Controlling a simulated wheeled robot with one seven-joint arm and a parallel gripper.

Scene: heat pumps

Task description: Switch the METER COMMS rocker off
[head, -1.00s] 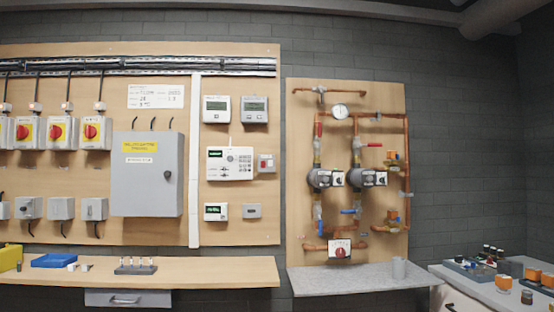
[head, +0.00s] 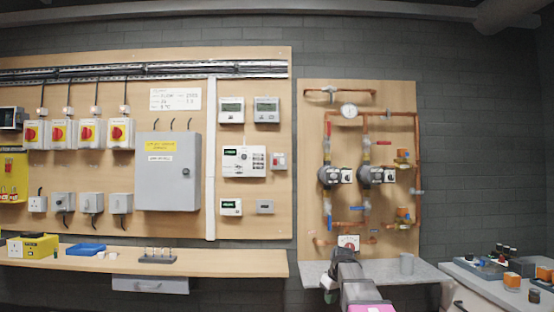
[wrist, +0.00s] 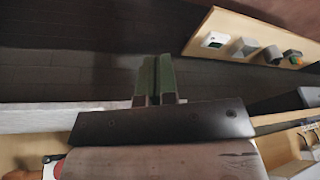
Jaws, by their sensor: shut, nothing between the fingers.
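No label reading METER COMMS is legible in either view. A small grey switch box with a red part (head: 279,160) is on the wooden wall board in the head view, right of the white controller (head: 244,160); it may carry the rocker, but I cannot tell. My gripper (wrist: 158,78) is shut and empty in the wrist view, its two dark green fingers side by side. It is apart from the board. In the head view my arm rises at the bottom, in front of the grey shelf, below and right of the switch box.
Copper pipework with two pumps (head: 377,176) is on a second board to the right. A wooden bench (head: 230,263) runs under the left board. A grey cabinet (head: 168,172) is left of the controller.

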